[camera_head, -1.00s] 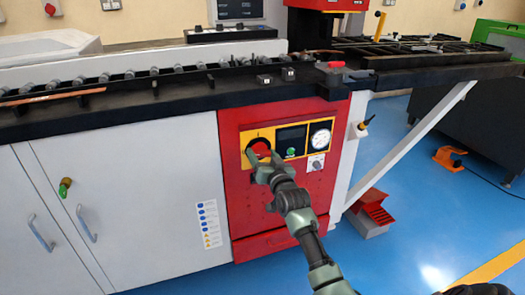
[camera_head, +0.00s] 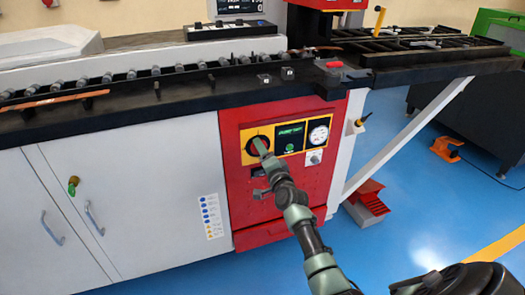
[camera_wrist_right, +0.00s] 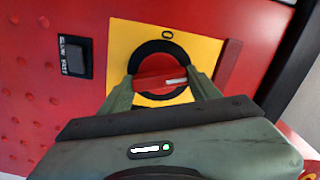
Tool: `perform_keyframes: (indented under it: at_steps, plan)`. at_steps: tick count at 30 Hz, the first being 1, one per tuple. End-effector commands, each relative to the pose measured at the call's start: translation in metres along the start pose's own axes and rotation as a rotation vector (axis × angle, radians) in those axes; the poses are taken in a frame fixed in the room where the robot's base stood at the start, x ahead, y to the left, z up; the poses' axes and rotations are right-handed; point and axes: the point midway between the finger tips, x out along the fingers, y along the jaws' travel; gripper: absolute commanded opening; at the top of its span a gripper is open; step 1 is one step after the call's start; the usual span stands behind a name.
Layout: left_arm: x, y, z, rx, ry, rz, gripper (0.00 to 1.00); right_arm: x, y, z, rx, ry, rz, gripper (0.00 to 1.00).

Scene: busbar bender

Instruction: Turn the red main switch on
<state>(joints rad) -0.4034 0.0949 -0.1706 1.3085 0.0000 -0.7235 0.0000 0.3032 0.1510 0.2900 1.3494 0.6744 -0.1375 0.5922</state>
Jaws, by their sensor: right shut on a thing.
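The red main switch (camera_wrist_right: 150,82) sits in a black ring on a yellow plate, with a "0" mark above it in the wrist view. A white mark on its handle lies roughly level, toward the right. In the head view the switch is mostly hidden behind my right gripper (camera_head: 262,147), on the yellow panel (camera_head: 249,157) of the red cabinet. In the wrist view the fingers of my right gripper (camera_wrist_right: 166,82) stand on both sides of the red handle, shut on it. My left gripper is not in view.
Right of the switch are a lit display (camera_head: 290,133) with green text, a green button (camera_head: 290,148) and a round gauge (camera_head: 318,134). The black worktop (camera_head: 200,92) juts out above. A red pedal box (camera_head: 366,205) stands on the blue floor.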

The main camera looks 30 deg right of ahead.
Motion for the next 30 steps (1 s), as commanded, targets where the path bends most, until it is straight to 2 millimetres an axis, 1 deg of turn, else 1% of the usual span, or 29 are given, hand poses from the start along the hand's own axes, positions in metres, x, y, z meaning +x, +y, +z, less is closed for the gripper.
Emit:
perform_keyframes:
  at_steps: [6,13,21,30]
  plan:
    - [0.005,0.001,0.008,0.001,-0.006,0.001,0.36,0.0,0.001,0.001,0.174,-0.001,0.002,0.21]
    - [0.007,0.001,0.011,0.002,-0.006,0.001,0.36,0.0,0.001,0.001,0.3,0.0,0.002,0.21]
    - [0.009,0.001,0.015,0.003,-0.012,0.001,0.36,0.0,0.002,0.001,0.368,-0.001,0.002,0.21]
    - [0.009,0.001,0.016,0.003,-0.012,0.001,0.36,0.0,0.002,0.001,0.381,-0.001,0.002,0.21]
